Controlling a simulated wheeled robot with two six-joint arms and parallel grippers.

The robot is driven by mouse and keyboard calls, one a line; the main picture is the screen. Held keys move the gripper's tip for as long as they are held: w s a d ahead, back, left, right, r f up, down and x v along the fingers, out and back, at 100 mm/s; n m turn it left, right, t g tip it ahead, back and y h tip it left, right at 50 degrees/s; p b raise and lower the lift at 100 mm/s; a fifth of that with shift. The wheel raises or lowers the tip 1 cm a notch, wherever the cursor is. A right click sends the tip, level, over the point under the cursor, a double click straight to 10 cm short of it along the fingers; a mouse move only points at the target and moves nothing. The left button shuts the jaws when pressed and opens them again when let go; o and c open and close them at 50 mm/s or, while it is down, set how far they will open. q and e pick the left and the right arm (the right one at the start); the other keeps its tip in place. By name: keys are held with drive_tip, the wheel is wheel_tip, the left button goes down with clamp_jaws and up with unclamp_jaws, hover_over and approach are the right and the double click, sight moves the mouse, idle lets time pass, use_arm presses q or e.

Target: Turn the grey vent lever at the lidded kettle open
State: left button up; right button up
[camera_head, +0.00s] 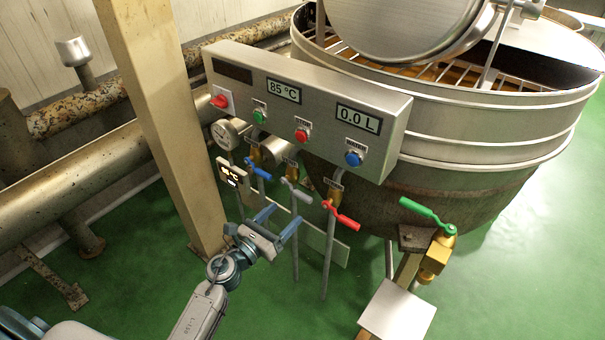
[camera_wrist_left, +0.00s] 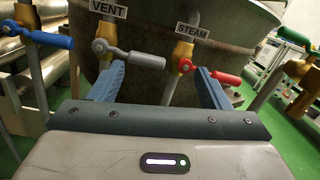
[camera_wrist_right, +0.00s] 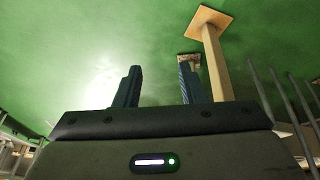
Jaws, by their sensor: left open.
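The grey vent lever (camera_head: 297,190) sits on a brass valve below the control panel, between a blue and a red lever. In the left wrist view the grey lever (camera_wrist_left: 133,54) points right from its pivot, nearly level, under a VENT label (camera_wrist_left: 108,9). My left gripper (camera_head: 283,215) is open and empty, just in front of and below the lever. Its fingers (camera_wrist_left: 160,80) stand apart with the lever's handle beyond and between them; I cannot tell whether they touch it. My right gripper (camera_wrist_right: 161,75) is open and empty, facing green floor. The kettle (camera_head: 480,120) stands behind the panel.
The blue lever (camera_head: 258,170) and red lever (camera_head: 342,215) flank the grey one closely. The steel panel (camera_head: 310,95) overhangs them. A green-handled valve (camera_head: 430,213) stands at right. A beige post (camera_head: 165,120) and rusty pipes (camera_head: 90,110) are at left.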

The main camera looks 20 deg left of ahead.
sight(301, 197)
use_arm(q)
drive_tip(key=shift+m+y, duration=0.4)
drive_tip(key=shift+m, duration=0.4)
drive_tip(key=x, duration=0.3)
drive_tip(key=f+p+x, duration=0.1)
drive_tip(key=x, duration=0.3)
drive_tip(key=a+x, duration=0.1)
drive_tip(key=x, duration=0.2)
drive_tip(key=shift+w+d+f+p, duration=0.1)
drive_tip(key=shift+w+f+p, duration=0.25)
drive_tip(key=shift+w, duration=0.15)
use_arm(e)
drive_tip(key=s+f+g, duration=0.2)
drive_tip(key=s+f, duration=0.2)
drive_tip(key=s, duration=0.2)
drive_tip(key=shift+s+d, duration=0.25)
drive_tip(key=shift+d, duration=0.15)
use_arm(q)
drive_tip(key=c, duration=1.4)
